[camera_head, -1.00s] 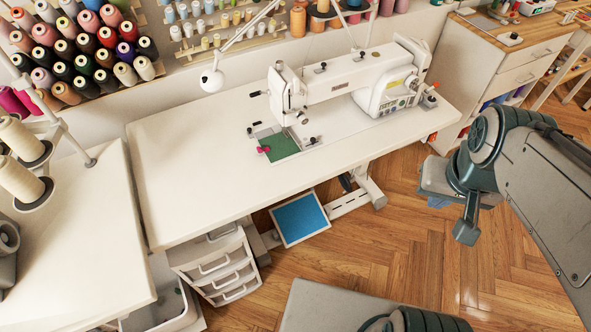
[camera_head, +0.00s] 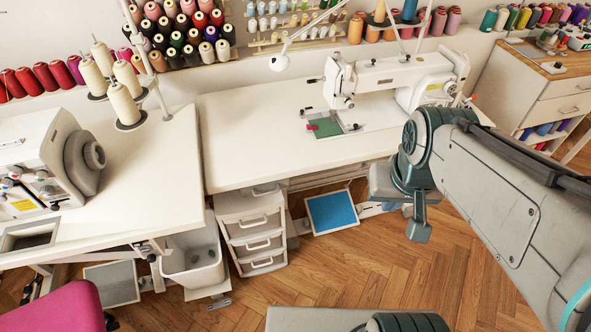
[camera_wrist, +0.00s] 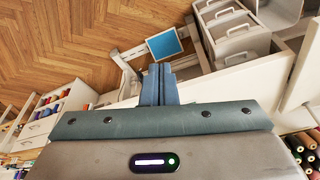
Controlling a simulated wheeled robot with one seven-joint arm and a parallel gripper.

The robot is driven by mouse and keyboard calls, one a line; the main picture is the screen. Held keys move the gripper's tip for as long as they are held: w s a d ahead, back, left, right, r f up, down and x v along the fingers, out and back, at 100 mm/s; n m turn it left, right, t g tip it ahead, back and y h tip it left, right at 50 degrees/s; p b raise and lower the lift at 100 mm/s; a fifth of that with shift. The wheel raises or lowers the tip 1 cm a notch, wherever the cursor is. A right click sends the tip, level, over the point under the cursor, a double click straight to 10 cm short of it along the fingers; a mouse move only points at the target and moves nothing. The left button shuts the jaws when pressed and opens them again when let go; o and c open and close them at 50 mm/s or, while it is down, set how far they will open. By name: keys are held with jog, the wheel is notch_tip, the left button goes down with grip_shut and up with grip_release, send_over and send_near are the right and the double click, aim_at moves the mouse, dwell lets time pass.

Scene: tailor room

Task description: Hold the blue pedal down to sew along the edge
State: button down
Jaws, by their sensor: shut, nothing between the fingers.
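The blue pedal (camera_head: 332,212) is a flat blue plate in a pale frame, low under the white sewing table (camera_head: 240,160). It also shows in the wrist view (camera_wrist: 165,44), beyond my fingertips and apart from them. My gripper (camera_wrist: 158,68) is shut and empty, its two fingers together. In the head view my gripper is mostly hidden behind my arm, right of the pedal and above the floor. The white sewing machine (camera_head: 385,75) stands on the table. A green piece of fabric (camera_head: 325,128) with a pink spot lies under its needle area.
A white drawer unit (camera_head: 252,235) stands just left of the pedal, with a white bin (camera_head: 193,262) beside it. A second table (camera_head: 150,165) with another machine (camera_head: 45,165) is at the left. The wooden floor (camera_head: 350,270) before the pedal is clear. A pink chair (camera_head: 60,310) is at lower left.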

jog(key=shift+s+a, duration=0.15)
jog(key=shift+a, duration=0.1)
